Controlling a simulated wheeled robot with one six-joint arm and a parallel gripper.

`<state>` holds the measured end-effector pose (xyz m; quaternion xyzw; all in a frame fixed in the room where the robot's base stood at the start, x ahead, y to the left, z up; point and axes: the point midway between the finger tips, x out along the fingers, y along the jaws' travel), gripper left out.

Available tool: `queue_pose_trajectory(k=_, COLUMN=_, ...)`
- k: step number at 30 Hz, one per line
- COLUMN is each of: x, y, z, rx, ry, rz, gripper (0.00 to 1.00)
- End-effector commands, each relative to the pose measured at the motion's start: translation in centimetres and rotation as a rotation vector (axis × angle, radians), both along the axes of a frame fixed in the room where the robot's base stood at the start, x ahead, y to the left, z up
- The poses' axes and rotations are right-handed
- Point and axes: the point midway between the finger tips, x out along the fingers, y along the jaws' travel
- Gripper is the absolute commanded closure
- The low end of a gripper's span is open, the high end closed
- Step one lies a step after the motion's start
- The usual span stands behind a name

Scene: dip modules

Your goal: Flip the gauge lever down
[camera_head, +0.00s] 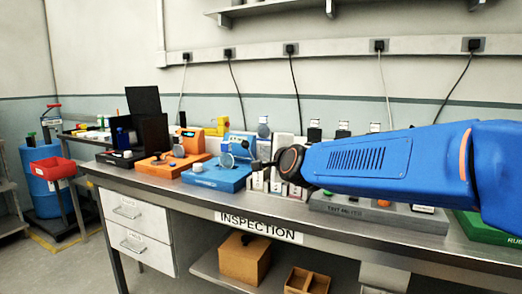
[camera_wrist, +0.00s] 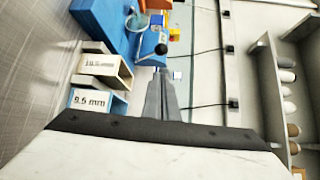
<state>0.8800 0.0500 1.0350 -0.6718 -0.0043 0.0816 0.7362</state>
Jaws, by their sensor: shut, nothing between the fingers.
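The blue gauge fixture (camera_head: 215,178) sits on the bench, left of my gripper (camera_head: 257,165) in the head view. In the wrist view its blue base (camera_wrist: 100,22) is at the upper left. A lever with a black ball knob (camera_wrist: 161,48) stands out from the fixture there, just beyond my fingertips (camera_wrist: 161,72). My gripper is shut and empty, pointing toward the knob. A small gap seems to lie between fingertips and knob; contact cannot be told for sure. In the head view the lever's pose is too small to read.
Labelled blocks, 10.5 mm (camera_wrist: 105,66) and 9.5 mm (camera_wrist: 95,101), stand beside my fingers. An orange fixture (camera_head: 160,165) is farther left on the bench. A grey switch box (camera_head: 390,217) lies below my arm. Cables hang on the wall behind.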

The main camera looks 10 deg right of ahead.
Motion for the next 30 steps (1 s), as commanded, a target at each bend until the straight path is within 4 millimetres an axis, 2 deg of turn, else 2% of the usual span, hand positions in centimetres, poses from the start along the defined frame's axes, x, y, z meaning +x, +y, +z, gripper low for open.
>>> queue_pose_trajectory(k=3, x=-1.8, y=-0.3, z=0.2, rx=0.002, ry=-0.001, rz=0.000, gripper=1.00)
queue_pose_trajectory(k=10, x=-3.9, y=-0.5, z=0.4, rx=0.002, ry=0.000, rz=0.000, gripper=1.00)
queue_pose_trajectory(k=30, x=-4.4, y=-0.6, z=0.5, rx=0.001, ry=0.000, rz=0.000, gripper=1.00)
